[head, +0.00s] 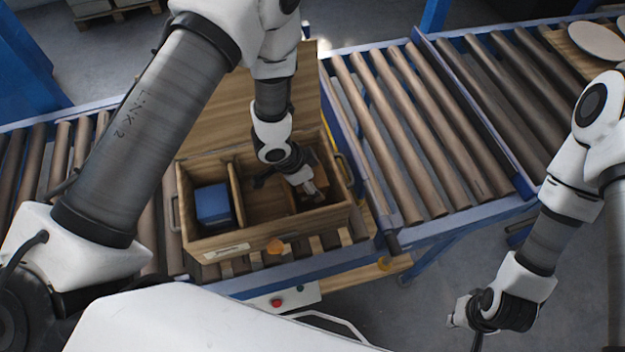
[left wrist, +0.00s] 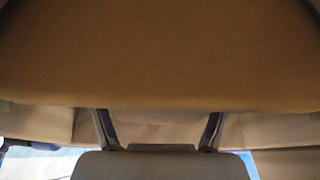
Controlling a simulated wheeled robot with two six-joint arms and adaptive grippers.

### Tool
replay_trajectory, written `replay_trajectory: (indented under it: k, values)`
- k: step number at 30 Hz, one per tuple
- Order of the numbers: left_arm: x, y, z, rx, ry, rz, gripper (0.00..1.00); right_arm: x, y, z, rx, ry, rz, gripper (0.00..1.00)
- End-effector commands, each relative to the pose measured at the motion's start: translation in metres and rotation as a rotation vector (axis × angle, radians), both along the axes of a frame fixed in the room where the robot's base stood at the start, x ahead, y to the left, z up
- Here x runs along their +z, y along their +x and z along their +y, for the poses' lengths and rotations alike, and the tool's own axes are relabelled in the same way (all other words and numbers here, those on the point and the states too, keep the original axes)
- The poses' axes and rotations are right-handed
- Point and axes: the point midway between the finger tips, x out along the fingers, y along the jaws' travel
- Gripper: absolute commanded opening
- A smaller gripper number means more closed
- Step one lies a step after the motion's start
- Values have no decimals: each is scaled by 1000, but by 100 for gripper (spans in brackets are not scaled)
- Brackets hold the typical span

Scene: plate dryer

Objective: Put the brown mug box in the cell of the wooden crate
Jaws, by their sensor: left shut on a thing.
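The wooden crate (head: 225,243) stands on the roller conveyor with its lid raised at the back, and dividers split its inside into cells. My left gripper (head: 312,192) reaches down into the right part of the crate. It is shut on the brown mug box (head: 322,178), which is mostly hidden by the wrist and gripper in the head view. In the left wrist view a plain brown surface, apparently the box (left wrist: 160,55), fills the upper half, with both fingers (left wrist: 158,130) below it. My right gripper (head: 467,318) hangs empty in front of the conveyor at lower right; its jaws are unclear.
A blue box (head: 213,205) sits in the crate's left cell. The rollers (head: 400,130) right of the crate are bare. Round plates (head: 597,42) lie on a board at the far right. A control panel with a red button (head: 277,302) is on the conveyor's front.

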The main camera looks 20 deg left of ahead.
Motion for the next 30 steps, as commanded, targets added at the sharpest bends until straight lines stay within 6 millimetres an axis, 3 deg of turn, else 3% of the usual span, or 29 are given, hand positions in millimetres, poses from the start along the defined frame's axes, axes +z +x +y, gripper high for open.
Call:
replay_trajectory:
  k: [9,10,12,23,26,30]
  values:
    - [-5,1,0,-1,0,-2,20,-1,0,0,0,0,-1,0]
    - [-5,0,0,-1,0,-2,84,-1,0,0,0,0,-1,0]
    - [-5,0,0,-1,0,-2,100,0,0,0,0,0,-1,0]
    - [-2,0,0,-1,0,-2,100,1,0,0,0,0,0,0]
    - [8,-1,4,2,0,-3,100,-2,0,0,0,0,0,0]
    - [38,-7,14,2,-1,-5,100,-5,0,0,0,0,0,0]
